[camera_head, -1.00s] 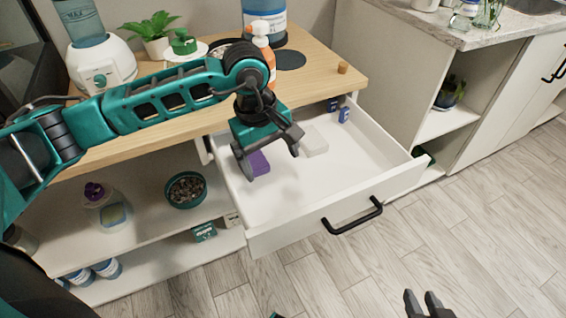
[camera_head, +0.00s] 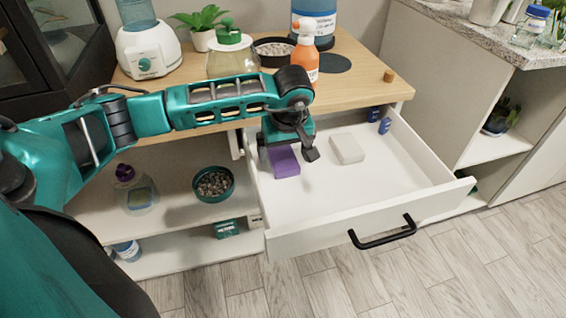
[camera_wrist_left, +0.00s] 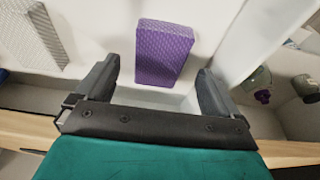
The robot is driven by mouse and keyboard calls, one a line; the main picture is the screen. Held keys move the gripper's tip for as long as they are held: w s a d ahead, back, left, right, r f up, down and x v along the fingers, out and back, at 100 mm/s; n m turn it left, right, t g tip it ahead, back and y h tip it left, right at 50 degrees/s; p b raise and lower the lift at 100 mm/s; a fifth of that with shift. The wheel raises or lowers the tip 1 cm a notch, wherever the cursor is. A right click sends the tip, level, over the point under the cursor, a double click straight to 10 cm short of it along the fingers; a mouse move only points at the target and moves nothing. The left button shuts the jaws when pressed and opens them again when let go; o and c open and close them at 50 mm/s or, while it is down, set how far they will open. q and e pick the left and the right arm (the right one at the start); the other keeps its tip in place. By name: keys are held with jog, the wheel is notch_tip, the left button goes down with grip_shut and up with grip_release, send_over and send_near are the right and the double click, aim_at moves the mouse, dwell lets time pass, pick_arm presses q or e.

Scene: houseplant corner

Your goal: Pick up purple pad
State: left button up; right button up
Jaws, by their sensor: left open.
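The purple pad (camera_head: 284,162) lies at the left side of the open white drawer (camera_head: 345,192). My left gripper (camera_head: 288,154) is over the drawer's left part, close to the pad, and its fingers are open. In the left wrist view the pad (camera_wrist_left: 165,52) shows ahead of and between the two spread fingers (camera_wrist_left: 158,88), with nothing held. I cannot tell the exact height of the fingers above the pad. My right gripper is not in view.
A white block (camera_head: 347,149) lies right of the pad, and small blue items (camera_head: 378,120) sit at the drawer's back. The drawer's front right is empty.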

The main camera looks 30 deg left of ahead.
aim_at(283, 158)
pick_arm(q)
jog(key=shift+x, duration=0.95)
jog(key=shift+w+a+f, duration=0.1)
jog(key=shift+w+f, duration=0.05)
jog(key=shift+f, duration=0.35)
jog(key=shift+f+b, duration=0.2)
jog(key=shift+b, duration=0.25)
jog(key=c, duration=1)
jog(key=shift+r, duration=0.1)
